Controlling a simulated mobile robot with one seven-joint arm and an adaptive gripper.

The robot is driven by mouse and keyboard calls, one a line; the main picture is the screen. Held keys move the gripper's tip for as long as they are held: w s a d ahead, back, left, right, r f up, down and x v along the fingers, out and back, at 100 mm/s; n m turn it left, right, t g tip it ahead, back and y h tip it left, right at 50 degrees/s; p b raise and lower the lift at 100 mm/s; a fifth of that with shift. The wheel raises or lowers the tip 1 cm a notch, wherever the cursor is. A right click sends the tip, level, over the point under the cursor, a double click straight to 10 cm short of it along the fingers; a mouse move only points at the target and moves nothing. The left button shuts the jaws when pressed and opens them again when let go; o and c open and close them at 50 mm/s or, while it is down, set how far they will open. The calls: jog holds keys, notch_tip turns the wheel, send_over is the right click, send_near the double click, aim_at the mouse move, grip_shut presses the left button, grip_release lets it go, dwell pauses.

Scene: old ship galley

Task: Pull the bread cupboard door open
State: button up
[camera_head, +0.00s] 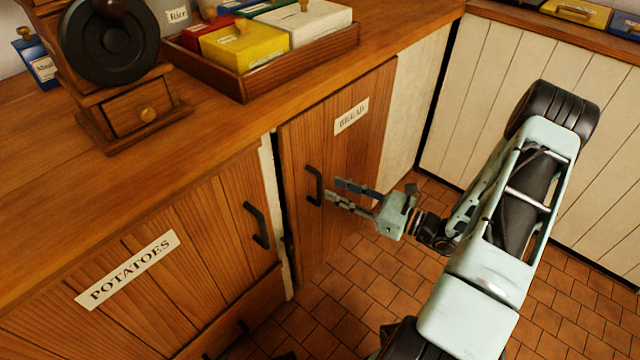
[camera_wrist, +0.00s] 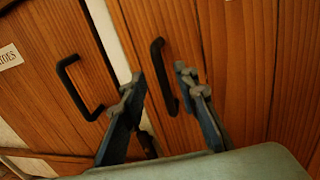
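The bread cupboard door (camera_head: 351,171) is a brown plank door with a "BREAD" label (camera_head: 351,116). A narrow dark gap shows along its left edge; I cannot tell whether it is slightly ajar. Its black bar handle (camera_head: 314,186) is upright near that edge. My gripper (camera_head: 334,190) is in front of the door, its fingertips just right of the handle. In the wrist view, my gripper (camera_wrist: 160,80) is open, and the bread door's handle (camera_wrist: 158,70) appears between the two fingers. Whether either finger touches it cannot be told.
The potatoes cupboard (camera_head: 150,290) with its own black handle (camera_head: 257,225) is left of the door. A wooden counter (camera_head: 225,125) above carries a grinder (camera_head: 115,70) and a wooden tray (camera_head: 300,65) of coloured boxes. Tiled floor (camera_head: 345,295) lies open below the door.

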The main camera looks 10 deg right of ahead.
send_over(320, 204)
jog(key=shift+w+b, duration=0.4)
jog(key=shift+c, duration=0.5)
grip_shut()
